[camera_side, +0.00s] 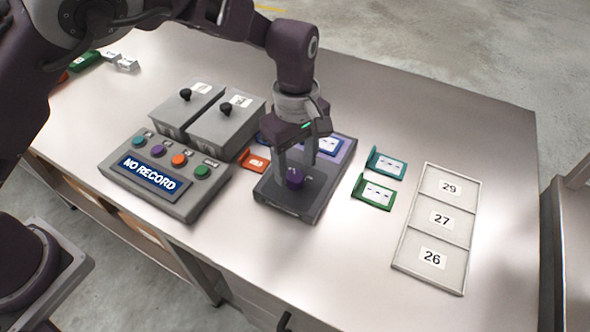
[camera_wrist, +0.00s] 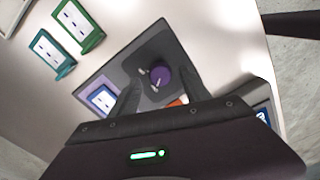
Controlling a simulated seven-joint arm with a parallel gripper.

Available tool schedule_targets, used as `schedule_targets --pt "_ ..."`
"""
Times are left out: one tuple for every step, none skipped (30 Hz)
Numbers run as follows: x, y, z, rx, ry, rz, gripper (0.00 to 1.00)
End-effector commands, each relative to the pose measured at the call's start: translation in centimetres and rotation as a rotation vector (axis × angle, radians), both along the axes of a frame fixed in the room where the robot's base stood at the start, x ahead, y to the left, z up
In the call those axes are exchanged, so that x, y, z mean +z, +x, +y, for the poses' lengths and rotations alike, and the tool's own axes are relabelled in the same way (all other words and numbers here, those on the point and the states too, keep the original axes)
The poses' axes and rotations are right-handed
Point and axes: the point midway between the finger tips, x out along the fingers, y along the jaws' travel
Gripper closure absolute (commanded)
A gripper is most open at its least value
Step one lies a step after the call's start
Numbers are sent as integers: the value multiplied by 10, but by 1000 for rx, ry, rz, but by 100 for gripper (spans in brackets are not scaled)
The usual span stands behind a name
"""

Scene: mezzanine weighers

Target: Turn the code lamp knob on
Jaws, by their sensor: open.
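The code lamp knob is a round purple knob (camera_side: 296,178) on the front part of a dark grey panel box (camera_side: 285,204). In the wrist view the purple knob (camera_wrist: 161,75) shows a pale pointer mark near its edge. My gripper (camera_side: 296,172) is over the box, pointing down, with its fingers open on either side of the knob. In the wrist view the fingers (camera_wrist: 157,85) stand apart with the knob between and just beyond them. I cannot tell whether they touch it. A white-and-blue card (camera_side: 329,146) lies on the lilac rear part of the box.
A grey console (camera_side: 182,208) reading NO RECORD, with several coloured buttons, stands left. Two grey boxes with black knobs (camera_side: 228,124) stand behind it. An orange tag (camera_side: 255,161) lies close by the panel. Green (camera_side: 373,194) and teal (camera_side: 386,165) card holders and a numbered tray (camera_side: 405,267) lie right.

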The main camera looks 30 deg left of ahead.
Motion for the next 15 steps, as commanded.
schedule_targets --pt "-9 -1 1 0 2 3 45" --pt "-13 -1 1 0 1 3 45" --pt "-19 0 1 0 2 1 45" --pt "-21 0 1 0 2 1 45" --pt "-24 0 1 0 2 1 45" --pt "-26 0 1 -1 1 1 45" --pt "-26 0 1 -1 0 0 45" --pt "-27 0 1 -1 0 0 45" --pt "-27 0 1 -1 0 -1 45" --pt "-27 0 1 -1 0 -1 45" --pt "-27 0 1 -1 0 -1 45" --pt "-27 0 1 -1 0 -1 45" --pt "-27 0 1 -2 0 -1 45" --pt "-27 0 1 -2 0 0 49" --pt "-27 0 1 -2 0 0 57"
